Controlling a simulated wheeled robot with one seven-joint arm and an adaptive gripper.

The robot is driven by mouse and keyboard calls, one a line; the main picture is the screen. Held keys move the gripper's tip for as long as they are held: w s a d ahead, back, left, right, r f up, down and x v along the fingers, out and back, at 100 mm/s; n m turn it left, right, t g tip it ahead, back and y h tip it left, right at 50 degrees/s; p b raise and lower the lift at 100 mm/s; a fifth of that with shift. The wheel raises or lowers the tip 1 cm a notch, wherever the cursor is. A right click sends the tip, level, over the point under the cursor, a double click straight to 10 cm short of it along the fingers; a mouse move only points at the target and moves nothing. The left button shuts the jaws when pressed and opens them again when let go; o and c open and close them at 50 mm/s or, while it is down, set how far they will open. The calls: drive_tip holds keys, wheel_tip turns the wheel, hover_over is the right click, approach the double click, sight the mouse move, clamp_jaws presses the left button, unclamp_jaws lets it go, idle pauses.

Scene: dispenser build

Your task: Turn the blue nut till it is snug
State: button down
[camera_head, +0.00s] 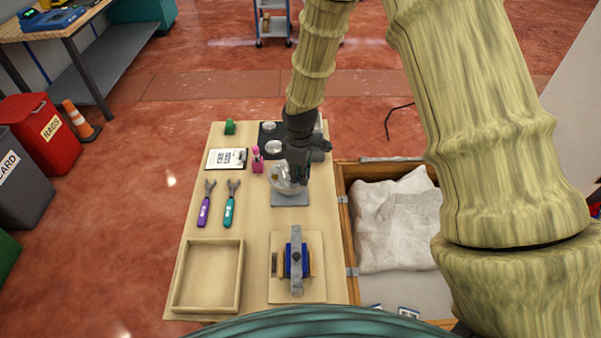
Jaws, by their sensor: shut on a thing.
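My gripper (298,178) points down at the clear round globe (280,184), covering its right and upper part. The globe is on a grey square base (290,199) on the wooden table. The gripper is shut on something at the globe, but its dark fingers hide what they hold. I cannot make out a blue nut; it may be behind the fingers. A blue fixture (304,262) with a grey bar (296,279) across it stands on a wooden board nearer to me.
On the table (256,220) are a purple wrench (204,208), a teal wrench (230,208), an empty wooden tray (178,296), a clipboard (226,159), a pink bottle (257,160) and a green item (229,127). A crate (345,240) with white cloth (395,225) adjoins at right.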

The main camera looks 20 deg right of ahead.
drive_tip(key=shift+m, duration=1.1)
drive_tip(key=c, duration=1.4)
unclamp_jaws()
wheel_tip(320, 180, up, 12)
